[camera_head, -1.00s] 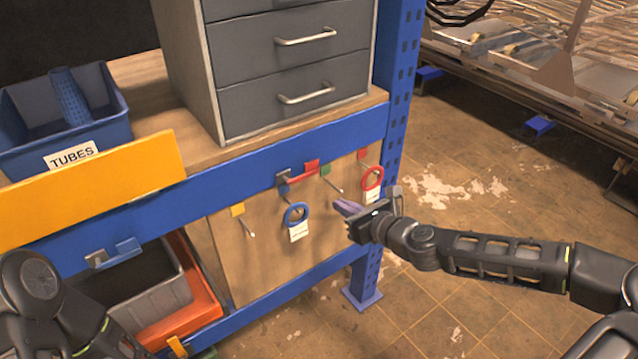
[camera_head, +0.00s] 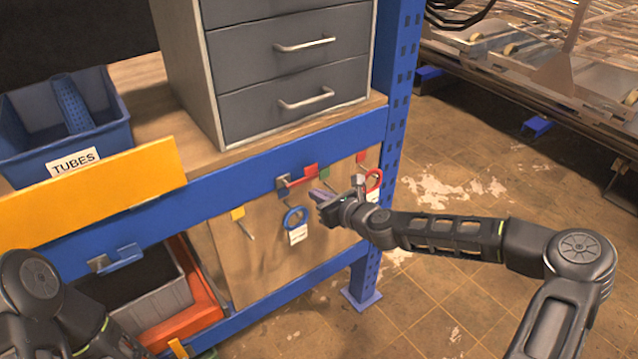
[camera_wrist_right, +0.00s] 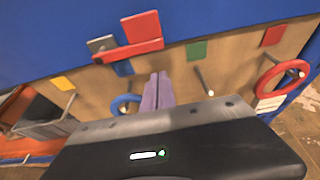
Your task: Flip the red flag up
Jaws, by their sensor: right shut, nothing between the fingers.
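The red flag (camera_head: 299,180) is a red bar on a grey hinge at the lower edge of the blue beam. It lies roughly level, pointing right. It also shows in the right wrist view (camera_wrist_right: 130,50), above my fingers, with a blue piece below it. My right gripper (camera_head: 318,197) is shut and empty, just below and slightly right of the flag. In the right wrist view its purple fingertips (camera_wrist_right: 158,80) are together below the flag; I cannot tell whether they touch it. My left arm shows at the lower left, but its gripper is out of view.
A blue ring (camera_head: 295,217) with a white tag hangs below the flag. A red ring (camera_head: 374,180) hangs right, partly behind my right wrist. Pegs with yellow (camera_head: 238,212) and green (camera_wrist_right: 196,50) labels stick out of the wooden board. A blue post (camera_head: 392,120) stands at right.

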